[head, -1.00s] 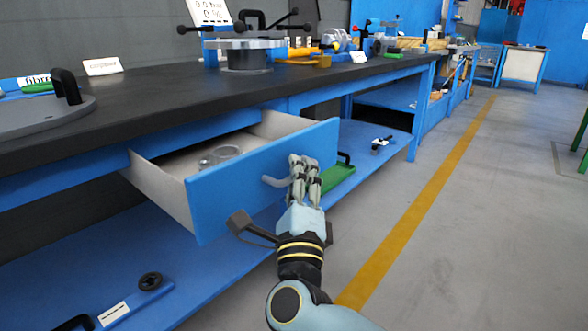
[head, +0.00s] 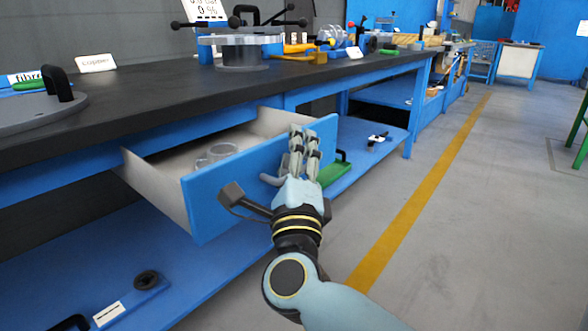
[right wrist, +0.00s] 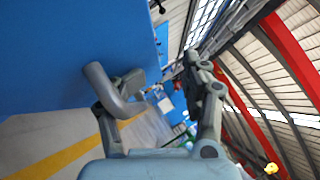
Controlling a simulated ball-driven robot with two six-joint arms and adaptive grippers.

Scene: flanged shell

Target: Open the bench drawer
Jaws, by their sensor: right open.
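The blue-fronted bench drawer (head: 230,188) stands pulled out from under the dark bench top in the head view. My left gripper is not in view.
A ring-shaped metal part (head: 217,153) lies in the drawer. The bench top (head: 150,105) carries fixtures and signs.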

